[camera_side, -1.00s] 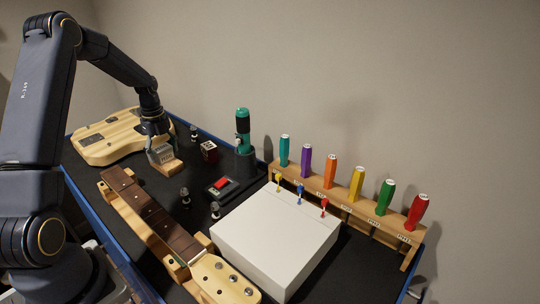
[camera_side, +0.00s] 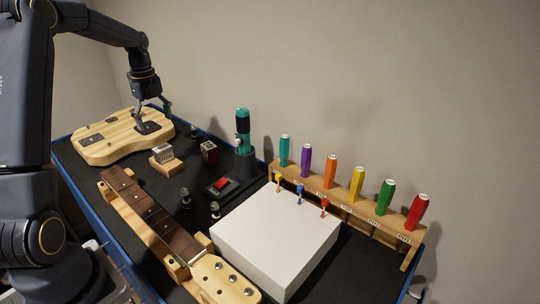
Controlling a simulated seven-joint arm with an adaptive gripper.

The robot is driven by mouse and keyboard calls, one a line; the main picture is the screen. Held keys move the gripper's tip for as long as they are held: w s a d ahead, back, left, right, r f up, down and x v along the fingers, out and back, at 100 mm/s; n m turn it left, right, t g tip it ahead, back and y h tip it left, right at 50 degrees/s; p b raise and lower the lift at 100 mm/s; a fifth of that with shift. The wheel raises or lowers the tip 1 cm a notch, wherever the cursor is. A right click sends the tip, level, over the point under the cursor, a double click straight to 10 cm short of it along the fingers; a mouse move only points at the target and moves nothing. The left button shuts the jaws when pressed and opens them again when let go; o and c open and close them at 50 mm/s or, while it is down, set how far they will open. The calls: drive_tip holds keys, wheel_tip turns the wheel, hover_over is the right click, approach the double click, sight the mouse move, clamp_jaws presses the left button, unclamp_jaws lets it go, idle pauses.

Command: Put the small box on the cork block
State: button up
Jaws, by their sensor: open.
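The small box (camera_side: 162,151), grey with a pale label-like face, sits on top of the tan cork block (camera_side: 169,168) on the dark mat. It looks upright, and nothing holds it. My gripper (camera_side: 153,120) is open and empty, up and to the left of the box, in front of or over the right end of the wooden guitar body. Its fingers are spread and apart from the box and the block.
A pale guitar body (camera_side: 98,146) lies at the left. A dark red box (camera_side: 209,151) stands right of the block, near a green-topped tool (camera_side: 243,132). A guitar neck (camera_side: 150,213) lies in front. A white case (camera_side: 275,240) and a screwdriver rack (camera_side: 340,199) fill the right.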

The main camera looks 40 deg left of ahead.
drive_tip(key=s+d+r+n+t+y, duration=0.1)
drive_tip(key=s+d+r+n, duration=0.25)
drive_tip(key=d+r, duration=0.45)
drive_tip(key=s+d+r+n+t, duration=0.25)
drive_tip(key=d+n, duration=0.25)
drive_tip(key=d, duration=0.7)
drive_tip(key=s+d+n+t+h, duration=0.1)
drive_tip(key=s+d+n+t, duration=0.1)
drive_tip(key=s+d+n, duration=0.7)
drive_tip(key=shift+s+d+f, duration=0.3)
drive_tip(key=shift+s+f, duration=0.05)
drive_tip(key=shift+s, duration=0.45)
